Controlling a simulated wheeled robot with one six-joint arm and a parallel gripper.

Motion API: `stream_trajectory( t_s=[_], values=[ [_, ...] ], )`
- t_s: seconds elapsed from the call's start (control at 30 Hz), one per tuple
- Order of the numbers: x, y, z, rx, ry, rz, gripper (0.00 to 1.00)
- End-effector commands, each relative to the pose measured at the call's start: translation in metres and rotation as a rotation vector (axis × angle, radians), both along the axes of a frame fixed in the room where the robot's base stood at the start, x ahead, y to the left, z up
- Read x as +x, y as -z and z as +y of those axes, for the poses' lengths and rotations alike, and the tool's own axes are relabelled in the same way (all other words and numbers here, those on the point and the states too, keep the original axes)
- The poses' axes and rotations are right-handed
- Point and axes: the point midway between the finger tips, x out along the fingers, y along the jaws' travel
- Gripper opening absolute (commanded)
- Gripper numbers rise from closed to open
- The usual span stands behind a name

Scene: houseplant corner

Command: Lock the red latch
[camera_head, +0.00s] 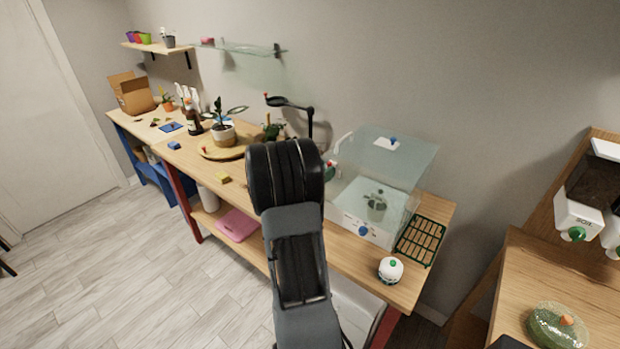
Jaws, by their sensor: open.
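I cannot make out a red latch for certain. Small red spots show at the lamp (290,103) and on the round wooden board (222,152), too small to tell what they are. A clear box (385,160) stands on the bench right of my arm, with a blue knob on its white front and a blue piece on its lid. My arm rises through the middle of the view and covers part of the bench. My gripper is not visible; its fingers are hidden or out of sight.
A pink tray (238,226) lies on the lower shelf. Another counter (560,285) stands at right.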

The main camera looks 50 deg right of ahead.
Motion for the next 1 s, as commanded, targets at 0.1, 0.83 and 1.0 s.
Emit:
stream_trajectory(
  t_s=[0.1, 0.83, 1.0],
  values=[
    [0.005, 0.003, 0.018, 0.000, -0.006, -0.001, 0.40],
    [0.026, 0.008, 0.126, -0.001, -0.002, 0.001, 0.40],
    [0.026, 0.007, 0.129, 0.000, -0.001, 0.001, 0.40]
  ],
)
